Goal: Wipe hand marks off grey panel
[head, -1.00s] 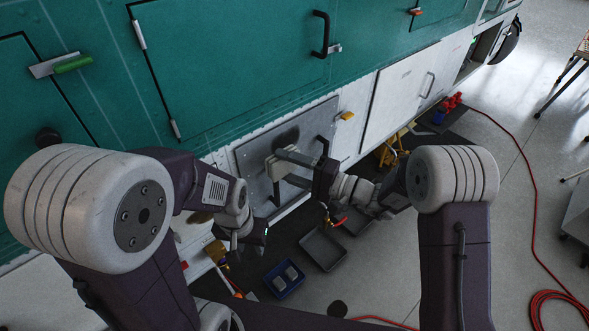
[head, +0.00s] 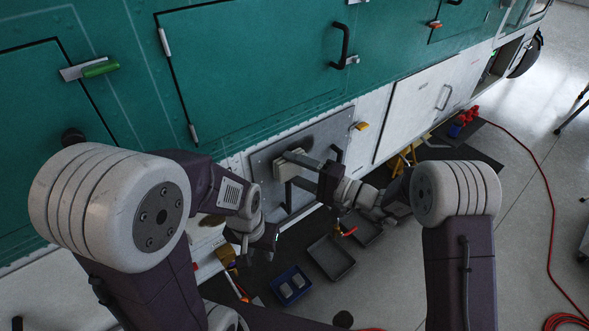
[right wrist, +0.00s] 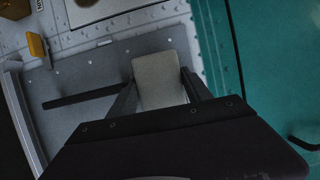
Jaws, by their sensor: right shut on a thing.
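My right gripper (head: 293,168) is shut on a pale wiping pad (head: 283,172) in front of the panel. The pad (right wrist: 158,80) shows between its fingers in the right wrist view and appears to lie against the panel (right wrist: 100,68). No clear hand mark shows on the visible grey surface; the pad and gripper hide part of it. My left gripper (head: 265,238) hangs lower left of the panel, its fingers too dark to read.
A yellow-orange latch (head: 361,126) sits at the panel's upper right. A red hose (head: 549,210) crosses the floor at right.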

